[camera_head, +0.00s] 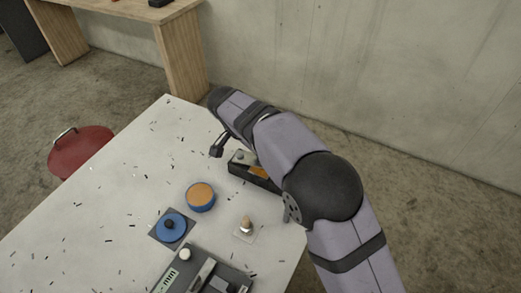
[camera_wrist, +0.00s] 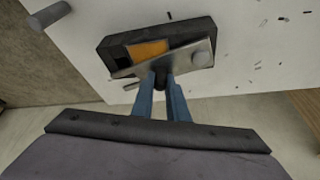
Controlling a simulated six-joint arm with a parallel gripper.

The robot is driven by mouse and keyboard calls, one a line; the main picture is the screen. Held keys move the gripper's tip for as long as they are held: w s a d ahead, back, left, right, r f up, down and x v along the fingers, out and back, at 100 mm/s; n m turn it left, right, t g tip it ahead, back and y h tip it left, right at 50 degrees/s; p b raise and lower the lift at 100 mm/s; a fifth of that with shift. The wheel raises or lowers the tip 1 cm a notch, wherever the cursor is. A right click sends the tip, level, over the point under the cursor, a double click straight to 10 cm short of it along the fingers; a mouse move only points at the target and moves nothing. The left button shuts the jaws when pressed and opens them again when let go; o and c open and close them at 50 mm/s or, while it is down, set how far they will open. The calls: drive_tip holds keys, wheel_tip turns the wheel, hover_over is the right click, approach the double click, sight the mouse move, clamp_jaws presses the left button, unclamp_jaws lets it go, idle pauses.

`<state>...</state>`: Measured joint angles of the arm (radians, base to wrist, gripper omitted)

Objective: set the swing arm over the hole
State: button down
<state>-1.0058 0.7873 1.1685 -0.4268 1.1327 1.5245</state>
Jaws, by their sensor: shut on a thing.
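In the head view the block (camera_head: 238,171) stands on the table, partly covered by my arm, with a metal part of the swing arm (camera_head: 240,158) showing. My gripper (camera_wrist: 163,82) has its blue fingers closed at the near edge of the bar. The exact grip point is hard to see. I cannot make out the hole; it may be hidden under the bar.
On the white table (camera_head: 100,215) are a blue tin with an orange top (camera_head: 201,196), a blue disc with a black knob (camera_head: 172,227), a small knobbed piece on a pad (camera_head: 245,227) and a dark device (camera_head: 205,273).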

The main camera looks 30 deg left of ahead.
drive_tip(key=shift+s+m+g+h, duration=0.4)
drive_tip(key=shift+s+m, duration=0.4)
drive_tip(key=shift+m, duration=0.6)
drive_tip(key=c, duration=1.7)
unclamp_jaws()
drive_tip(key=shift+c, duration=0.2)
drive_tip(key=v, duration=0.7)
drive_tip(key=shift+b, duration=0.3)
drive_tip(key=shift+s+r, duration=0.1)
drive_tip(key=shift+s, duration=0.05)
